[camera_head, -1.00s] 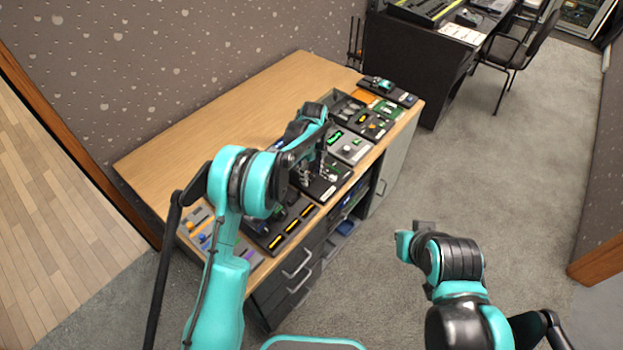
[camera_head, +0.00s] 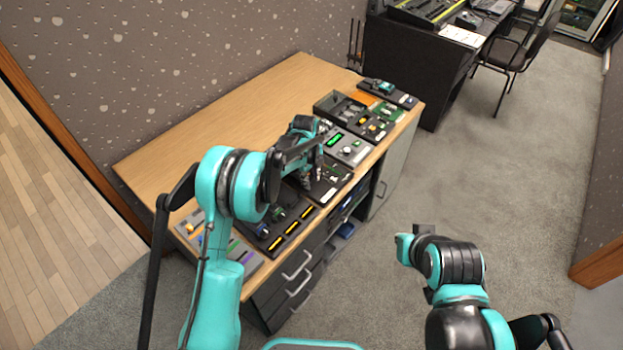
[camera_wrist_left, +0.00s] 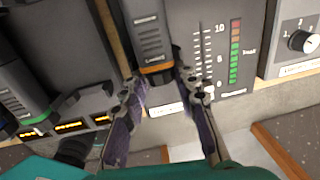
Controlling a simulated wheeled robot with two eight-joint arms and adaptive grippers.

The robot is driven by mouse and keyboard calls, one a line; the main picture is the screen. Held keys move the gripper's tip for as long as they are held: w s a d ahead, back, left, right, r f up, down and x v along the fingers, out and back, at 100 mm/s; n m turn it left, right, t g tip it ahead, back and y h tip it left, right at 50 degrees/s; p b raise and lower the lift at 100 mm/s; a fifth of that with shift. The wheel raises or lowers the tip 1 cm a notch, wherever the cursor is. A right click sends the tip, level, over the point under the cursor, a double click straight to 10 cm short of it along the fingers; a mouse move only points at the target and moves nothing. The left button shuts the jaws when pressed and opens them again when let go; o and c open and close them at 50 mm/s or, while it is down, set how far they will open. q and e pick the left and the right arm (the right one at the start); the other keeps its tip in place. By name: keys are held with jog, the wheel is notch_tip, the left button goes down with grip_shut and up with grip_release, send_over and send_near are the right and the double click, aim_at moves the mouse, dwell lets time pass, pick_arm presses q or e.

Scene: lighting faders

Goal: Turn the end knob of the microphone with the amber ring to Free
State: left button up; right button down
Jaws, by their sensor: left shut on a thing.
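In the left wrist view, a dark grey ribbed microphone (camera_wrist_left: 150,38) lies with an amber ring (camera_wrist_left: 155,69) near its lower end. My left gripper (camera_wrist_left: 159,84) has one finger on each side of that end, just below the ring, shut on the end knob (camera_wrist_left: 156,80). The fingers partly hide the knob, and I cannot read its setting. In the head view, my left gripper (camera_head: 312,178) is low over the devices along the table's front edge, and the microphone is too small to make out. My right arm is at the lower right; its gripper fingers do not show.
Right of the microphone is a panel with a slider scale and coloured level bar (camera_wrist_left: 235,55). A second microphone (camera_wrist_left: 18,85) and amber displays (camera_wrist_left: 70,127) are at left. A knob box (camera_wrist_left: 303,41) is at right. The wooden table (camera_head: 215,125) is clear behind the devices.

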pick_arm(q)
jog(key=t, duration=0.1)
jog(key=t+h+b, duration=0.1)
jog(key=h, duration=0.1)
jog(key=shift+s+a+f+t+b, duration=0.2)
jog(key=shift+s+f+t+b, duration=0.1)
jog(key=shift+t+b, duration=0.1)
jog(key=shift+r, duration=0.15)
jog(key=o, duration=1.2)
